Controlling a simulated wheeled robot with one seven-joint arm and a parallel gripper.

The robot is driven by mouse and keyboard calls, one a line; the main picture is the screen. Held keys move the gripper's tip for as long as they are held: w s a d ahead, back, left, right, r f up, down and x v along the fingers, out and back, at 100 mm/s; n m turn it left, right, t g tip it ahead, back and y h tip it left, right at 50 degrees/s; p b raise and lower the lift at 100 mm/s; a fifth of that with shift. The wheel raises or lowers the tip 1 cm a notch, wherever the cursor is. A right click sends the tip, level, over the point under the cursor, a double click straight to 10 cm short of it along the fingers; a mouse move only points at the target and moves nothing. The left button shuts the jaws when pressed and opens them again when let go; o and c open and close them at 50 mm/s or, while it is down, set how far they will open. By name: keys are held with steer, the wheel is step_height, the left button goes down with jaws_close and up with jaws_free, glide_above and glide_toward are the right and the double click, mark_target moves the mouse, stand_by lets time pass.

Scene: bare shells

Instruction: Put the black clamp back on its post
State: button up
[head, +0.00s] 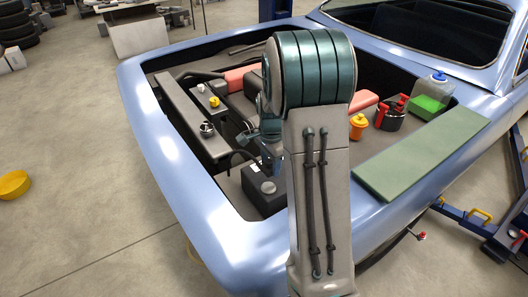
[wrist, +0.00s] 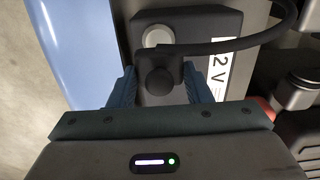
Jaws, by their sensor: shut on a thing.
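The black clamp (wrist: 160,76) sits between the two blue fingers of my gripper (wrist: 160,90) in the wrist view, and my gripper is shut on it. A black cable (wrist: 232,44) runs from the clamp and curves up to the right. The dark battery (wrist: 195,22) lies below, with a white label. Its round pale grey post (wrist: 157,36) shows bare just beyond the clamp, in the picture above it. The clamp's height over the battery is hard to tell. In the head view the battery (head: 258,202) and post (head: 268,187) show below my gripper (head: 270,158); the clamp is not clear there.
The blue car body (head: 160,130) surrounds the engine bay. A grey rail (head: 190,115) with small caps lies left of the battery. An orange-yellow cap (head: 358,125), a black pot with red handles (head: 391,115) and a green-filled bottle (head: 432,92) stand right. A green mat (head: 425,155) covers the right fender.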

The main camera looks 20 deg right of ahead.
mark_target(270, 185)
steer(key=shift+s+f+b, duration=0.15)
steer(key=shift+f+b, duration=0.2)
steer(key=shift+f, duration=0.15)
steer(key=shift+f+b, duration=1.85)
steer(key=shift+f, duration=0.8)
steer(key=shift+f, duration=0.15)
steer(key=o, duration=1.6)
steer(key=shift+r+p, duration=2.2)
steer(key=shift+r, duration=1.35)
